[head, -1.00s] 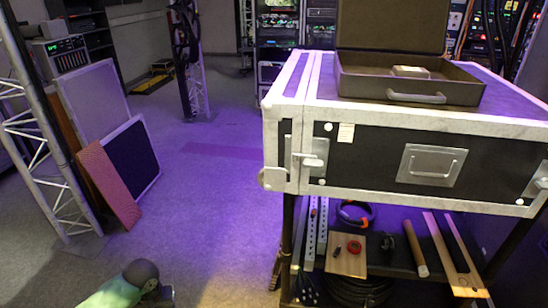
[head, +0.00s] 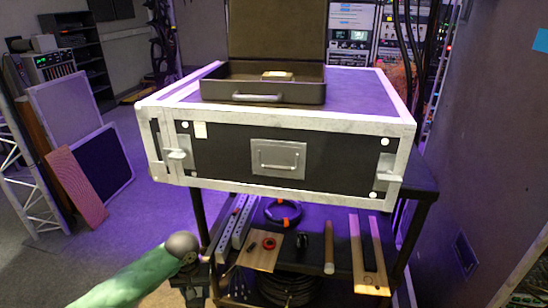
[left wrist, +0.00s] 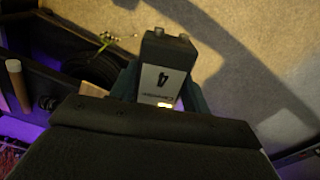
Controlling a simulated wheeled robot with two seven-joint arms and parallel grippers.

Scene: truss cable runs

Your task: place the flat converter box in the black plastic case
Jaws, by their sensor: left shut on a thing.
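The black plastic case (head: 308,95) stands open on top of a large flight case, its lid raised at the back and a handle on its front. A small pale item (head: 277,76) lies inside it. My left gripper (head: 203,283) is low at the bottom of the head view, left of the shelf and below the case. In the head view the held box is hard to make out. My right gripper is out of view.
The flight case (head: 225,150) with metal edges and latches rests on a dark cart. The shelf below holds a wooden board (head: 265,252), a cable coil and long strips. Panels (head: 100,170) and a truss stand at left. Floor is clear between them and the cart.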

